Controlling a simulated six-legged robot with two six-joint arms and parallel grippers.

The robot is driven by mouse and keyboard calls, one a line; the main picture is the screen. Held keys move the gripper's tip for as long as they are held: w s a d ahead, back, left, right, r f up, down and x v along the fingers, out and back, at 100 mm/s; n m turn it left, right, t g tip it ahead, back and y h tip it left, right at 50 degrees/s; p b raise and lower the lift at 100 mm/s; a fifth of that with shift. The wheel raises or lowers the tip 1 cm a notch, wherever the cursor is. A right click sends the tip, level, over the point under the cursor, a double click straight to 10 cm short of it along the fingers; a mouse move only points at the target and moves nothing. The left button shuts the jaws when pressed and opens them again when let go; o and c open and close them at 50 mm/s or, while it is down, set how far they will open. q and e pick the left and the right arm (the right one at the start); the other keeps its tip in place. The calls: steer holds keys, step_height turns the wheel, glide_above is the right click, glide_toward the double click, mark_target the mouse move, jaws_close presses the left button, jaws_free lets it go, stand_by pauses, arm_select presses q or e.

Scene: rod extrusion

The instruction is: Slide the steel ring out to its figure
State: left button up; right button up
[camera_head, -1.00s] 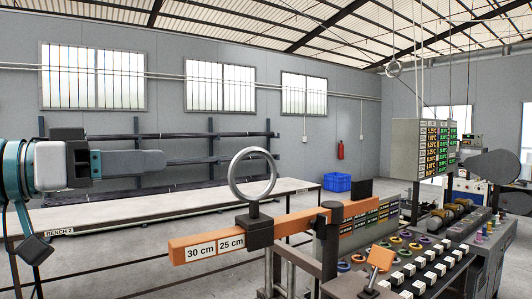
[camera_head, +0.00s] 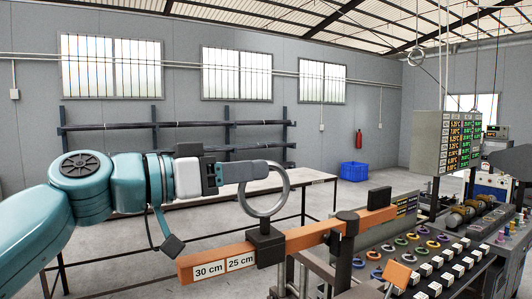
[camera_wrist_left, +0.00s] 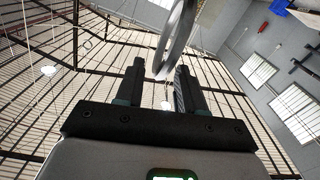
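The steel ring (camera_head: 263,214) stands upright on a black sliding block (camera_head: 265,247) on the orange rail (camera_head: 305,236). The block sits just right of the "25 cm" label (camera_head: 240,261); the "30 cm" label (camera_head: 208,270) is nearer the rail's left end. My left gripper (camera_head: 263,168) reaches in from the left, its fingertips at the ring's upper part. My right gripper is out of view.
A console (camera_head: 425,262) with coloured rings and white keys lies to the right of the rail. A board of green and yellow figures (camera_head: 447,140) hangs above it. A bench (camera_head: 310,180) stands behind the ring. A blue crate (camera_head: 354,171) is on the floor.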

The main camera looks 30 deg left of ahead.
arm_select(q)
steer(key=shift+p+x, duration=0.35)
steer(key=shift+x, duration=0.85)
steer(key=shift+w+d+r, duration=0.15)
steer(key=shift+w+d, duration=0.15)
steer(key=shift+d, duration=0.3)
steer(key=shift+w+a, duration=0.2)
steer(key=shift+w, duration=0.1)
steer(key=shift+s, duration=0.2)
jaws_close()
steer(key=shift+s+a+b, duration=0.25)
steer(key=shift+b, duration=0.1)
steer(key=b+v, duration=0.4)
steer(key=v, duration=0.5)
steer(key=shift+s, duration=0.15)
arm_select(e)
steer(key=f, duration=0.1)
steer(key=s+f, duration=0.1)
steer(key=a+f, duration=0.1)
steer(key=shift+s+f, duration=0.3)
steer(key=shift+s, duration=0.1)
arm_select(q)
steer(key=shift+a, duration=0.1)
